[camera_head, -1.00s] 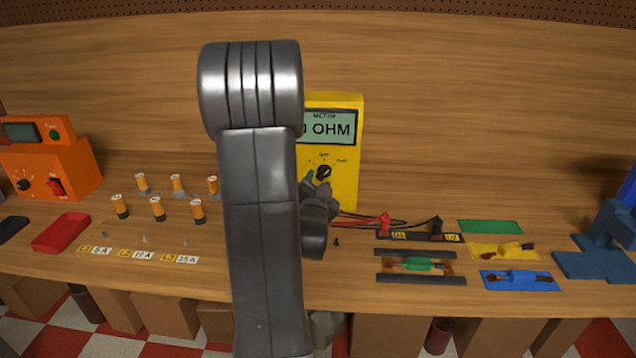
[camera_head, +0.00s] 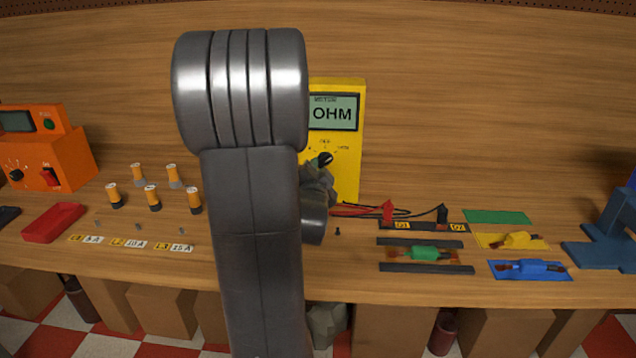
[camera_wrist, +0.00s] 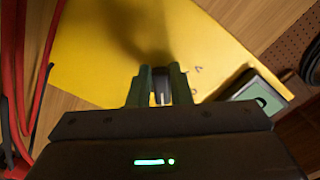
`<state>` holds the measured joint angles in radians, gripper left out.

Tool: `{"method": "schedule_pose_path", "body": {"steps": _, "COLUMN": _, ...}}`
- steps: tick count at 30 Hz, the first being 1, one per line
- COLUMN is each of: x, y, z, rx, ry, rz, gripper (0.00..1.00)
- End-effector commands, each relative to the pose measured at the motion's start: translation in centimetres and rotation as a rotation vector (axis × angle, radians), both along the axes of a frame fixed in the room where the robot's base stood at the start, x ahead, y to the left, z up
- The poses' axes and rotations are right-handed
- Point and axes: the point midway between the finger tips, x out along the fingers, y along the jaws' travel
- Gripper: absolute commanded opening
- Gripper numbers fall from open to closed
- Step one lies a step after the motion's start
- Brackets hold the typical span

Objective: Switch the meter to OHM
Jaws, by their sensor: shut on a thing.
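The yellow meter (camera_head: 348,178) stands upright at the back of the bench, its left part hidden behind my arm. Its display (camera_head: 333,113) reads "OHM", with the left end of the display covered. The black selector knob (camera_head: 325,158) sits below the display, under small scale marks. My gripper (camera_head: 321,166) is at the knob and shut on it. In the wrist view my gripper (camera_wrist: 160,88) has its two green-grey fingers close together around the knob, against the yellow face (camera_wrist: 110,50). The display's corner (camera_wrist: 262,98) shows there at the right.
Red and black leads (camera_head: 365,210) run right from the meter to a probe holder (camera_head: 422,227). Coloured pads with small parts (camera_head: 518,241) lie further right, near a blue stand (camera_head: 610,230). Orange cylinders (camera_head: 152,198) and an orange device (camera_head: 50,160) stand at left.

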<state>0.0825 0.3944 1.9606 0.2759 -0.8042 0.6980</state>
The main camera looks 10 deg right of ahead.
Motion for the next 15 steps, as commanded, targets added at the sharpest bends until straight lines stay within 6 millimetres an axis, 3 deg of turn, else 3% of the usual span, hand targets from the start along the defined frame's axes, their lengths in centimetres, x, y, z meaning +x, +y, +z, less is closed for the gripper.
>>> {"method": "schedule_pose_path", "body": {"steps": 15, "x": 0.01, "y": 0.11, "z": 0.15, "rx": 0.082, "ry": -0.022, "rz": 0.000, "gripper": 0.00}}
